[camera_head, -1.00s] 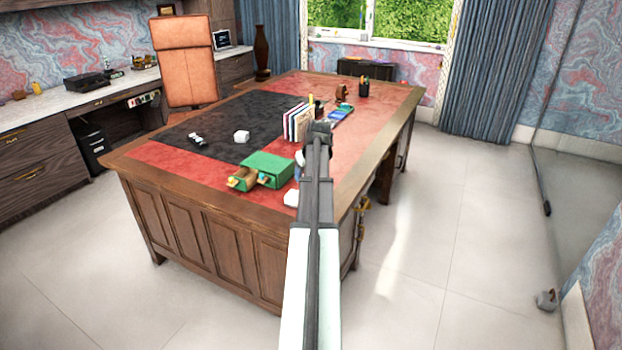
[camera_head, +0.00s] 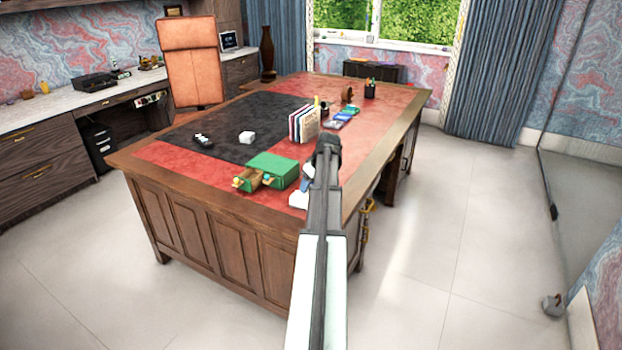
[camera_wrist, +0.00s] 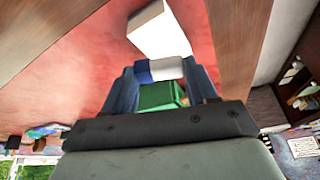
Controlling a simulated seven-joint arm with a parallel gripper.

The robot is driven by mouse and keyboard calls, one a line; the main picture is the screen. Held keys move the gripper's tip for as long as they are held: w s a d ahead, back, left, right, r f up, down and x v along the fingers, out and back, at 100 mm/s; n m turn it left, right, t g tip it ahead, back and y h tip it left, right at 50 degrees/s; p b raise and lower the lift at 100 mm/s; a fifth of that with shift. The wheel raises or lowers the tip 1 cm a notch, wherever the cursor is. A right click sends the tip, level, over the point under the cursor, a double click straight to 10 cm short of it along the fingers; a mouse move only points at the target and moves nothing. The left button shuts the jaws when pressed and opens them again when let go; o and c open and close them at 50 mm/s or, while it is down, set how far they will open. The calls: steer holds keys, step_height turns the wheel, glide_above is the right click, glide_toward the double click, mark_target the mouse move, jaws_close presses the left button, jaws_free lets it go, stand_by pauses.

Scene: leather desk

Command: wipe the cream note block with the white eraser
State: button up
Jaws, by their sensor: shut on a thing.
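The cream note block (camera_head: 298,199) lies on the red leather near the desk's front edge, just left of my arm. In the wrist view, the cream note block (camera_wrist: 160,32) shows just beyond my fingertips. My gripper (camera_wrist: 163,72) is shut on the white eraser (camera_wrist: 167,69), which has a blue sleeve at one end. The eraser is very close to the block; I cannot tell whether they touch. In the head view, my gripper (camera_head: 306,182) is beside the block and mostly behind my arm, which hides the eraser.
A green box (camera_head: 272,169) with an open drawer stands left of my gripper. Upright books (camera_head: 303,123) stand behind it. A white cube (camera_head: 246,137) and a small dark item (camera_head: 203,141) lie on the black mat.

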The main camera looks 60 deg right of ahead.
mark_target(299, 195)
step_height(299, 195, down, 3)
steer(key=shift+f, duration=0.2)
steer(key=shift+w+f, duration=0.15)
steer(key=shift+w, duration=0.15)
steer(key=shift+w+a+f, duration=0.1)
steer(key=shift+w+a, duration=0.05)
steer(key=shift+w, duration=1.5)
steer(key=shift+s, duration=2)
steer(key=shift+r, duration=4.05)
steer(key=shift+w, duration=0.1)
